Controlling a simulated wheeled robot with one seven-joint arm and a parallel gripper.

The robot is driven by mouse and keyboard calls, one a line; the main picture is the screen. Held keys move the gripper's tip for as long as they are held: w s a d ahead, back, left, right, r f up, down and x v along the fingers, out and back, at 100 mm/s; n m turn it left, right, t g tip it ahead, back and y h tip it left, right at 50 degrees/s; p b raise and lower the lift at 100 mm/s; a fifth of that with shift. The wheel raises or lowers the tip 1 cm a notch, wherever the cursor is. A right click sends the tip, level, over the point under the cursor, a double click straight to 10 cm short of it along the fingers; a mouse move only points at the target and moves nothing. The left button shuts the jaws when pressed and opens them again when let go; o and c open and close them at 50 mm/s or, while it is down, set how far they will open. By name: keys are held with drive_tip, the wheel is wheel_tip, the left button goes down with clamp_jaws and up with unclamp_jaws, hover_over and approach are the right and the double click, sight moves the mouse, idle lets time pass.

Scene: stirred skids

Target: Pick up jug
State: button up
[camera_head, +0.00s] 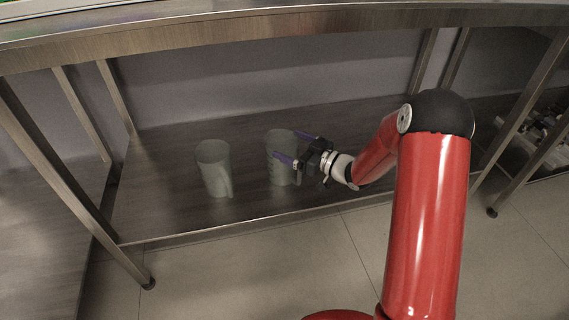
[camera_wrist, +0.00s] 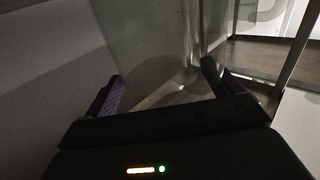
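Two pale grey-green jugs stand upright on the lower shelf in the head view. The left jug (camera_head: 213,167) stands apart from my gripper, with its handle on its right side. The right jug (camera_head: 280,146) is between the purple-padded fingers of my gripper (camera_head: 290,148), which partly hide it. In the wrist view my gripper (camera_wrist: 162,88) has its fingers spread wide, with the jug (camera_wrist: 150,45) large and translucent in front and between them. I cannot tell whether either finger touches the jug.
The lower shelf (camera_head: 165,205) of the metal table (camera_head: 250,24) holds the jugs. The tabletop is close above, and a metal leg (camera_head: 65,175) stands at the left. Shelf to the left of the jugs is clear. Cluttered items (camera_head: 540,140) sit at the far right.

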drive_tip(key=c, duration=0.8)
drive_tip(key=shift+c, duration=0.2)
drive_tip(key=shift+r, duration=0.1)
wheel_tip(320, 180, up, 20)
drive_tip(key=p, duration=0.3)
